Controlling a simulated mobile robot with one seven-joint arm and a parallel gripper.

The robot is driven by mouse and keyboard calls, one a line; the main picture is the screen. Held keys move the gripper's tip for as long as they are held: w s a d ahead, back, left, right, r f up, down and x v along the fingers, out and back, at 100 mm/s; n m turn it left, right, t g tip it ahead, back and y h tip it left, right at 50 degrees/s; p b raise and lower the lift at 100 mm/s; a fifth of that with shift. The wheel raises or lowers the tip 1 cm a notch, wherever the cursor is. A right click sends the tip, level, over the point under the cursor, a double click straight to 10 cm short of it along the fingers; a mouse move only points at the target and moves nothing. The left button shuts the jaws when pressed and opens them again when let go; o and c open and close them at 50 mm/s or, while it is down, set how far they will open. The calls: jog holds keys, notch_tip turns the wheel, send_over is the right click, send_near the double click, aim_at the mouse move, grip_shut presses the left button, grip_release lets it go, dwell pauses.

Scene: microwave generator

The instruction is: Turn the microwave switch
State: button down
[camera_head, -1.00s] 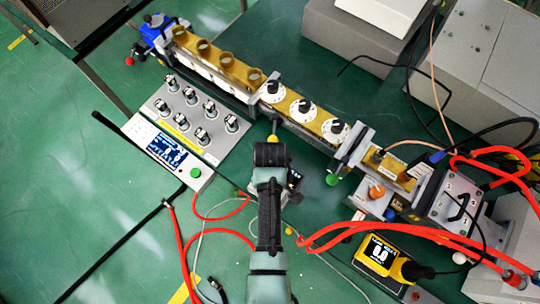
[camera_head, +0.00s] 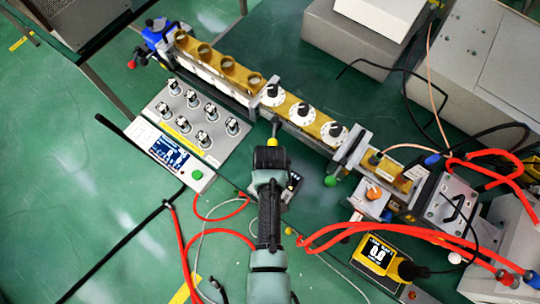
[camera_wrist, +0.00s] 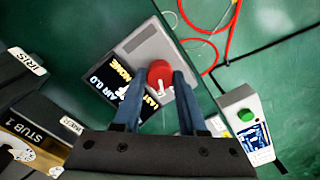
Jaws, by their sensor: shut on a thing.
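In the wrist view a round red knob (camera_wrist: 160,73) with a white mark sits on a grey box (camera_wrist: 151,45), which also has dark displays. I take this knob to be the switch. My gripper (camera_wrist: 158,76) has one finger on each side of the knob and is shut on it. In the head view my arm comes up from the bottom and covers the knob and most of the box. Only a dark corner of the box (camera_head: 293,183) shows to the right of the arm.
A brass waveguide (camera_head: 230,70) with several white dials runs diagonally just beyond my arm. Red hoses (camera_head: 400,225) and a yellow-framed meter (camera_head: 377,252) are to the right.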

jog(key=m+p, duration=0.1)
jog(key=m, duration=0.5)
jog(key=shift+m, duration=0.3)
dwell(0.4)
jog(key=shift+c, duration=2.3)
grip_release()
jog(key=shift+r, duration=0.1)
notch_tip(320, 180, up, 13)
